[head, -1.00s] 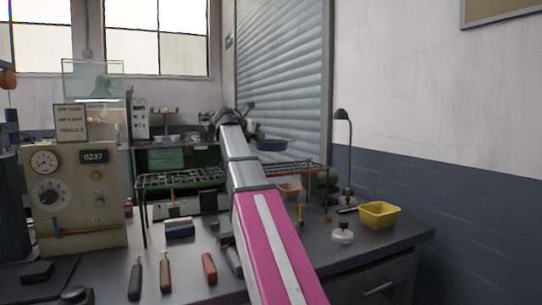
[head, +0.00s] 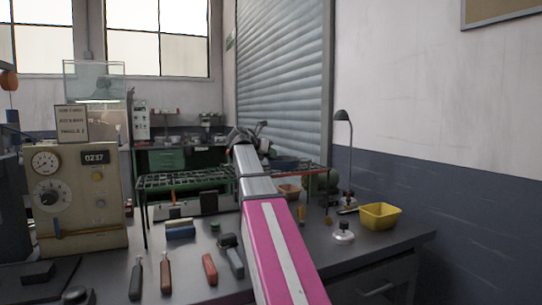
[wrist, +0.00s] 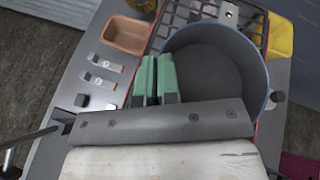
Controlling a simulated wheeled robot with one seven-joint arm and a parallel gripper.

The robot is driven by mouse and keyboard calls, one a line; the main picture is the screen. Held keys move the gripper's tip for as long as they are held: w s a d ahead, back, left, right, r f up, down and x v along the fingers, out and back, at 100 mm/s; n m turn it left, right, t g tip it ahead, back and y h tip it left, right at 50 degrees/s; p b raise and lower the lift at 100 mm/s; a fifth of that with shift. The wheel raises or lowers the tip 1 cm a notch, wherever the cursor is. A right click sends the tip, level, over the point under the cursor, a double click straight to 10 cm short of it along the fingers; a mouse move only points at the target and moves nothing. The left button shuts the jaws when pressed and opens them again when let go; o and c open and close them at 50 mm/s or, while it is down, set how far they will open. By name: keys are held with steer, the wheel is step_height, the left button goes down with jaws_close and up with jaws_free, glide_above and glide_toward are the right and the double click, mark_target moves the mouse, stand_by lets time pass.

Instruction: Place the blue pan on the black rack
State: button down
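The blue pan (head: 290,162) is over the right part of the black rack (head: 180,181) in the head view, partly hidden by my arm. In the wrist view the pan (wrist: 215,62) is upright, with a dark, empty inside and a blue rim. The rack's grid (wrist: 252,19) shows beyond and below it. My gripper (wrist: 157,62) has its two green pads close together at the pan's left wall, one on each side, so it is shut on the pan. I cannot tell whether the pan's base touches the rack.
Several tools and blocks lie in front. A beige gauge box (head: 75,195) stands at left.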

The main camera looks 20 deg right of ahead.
steer(key=c, duration=1.7)
jaws_free()
steer(key=shift+f, duration=0.1)
steer(key=o, duration=0.3)
steer(key=shift+o, duration=0.2)
steer(key=v, duration=1.2)
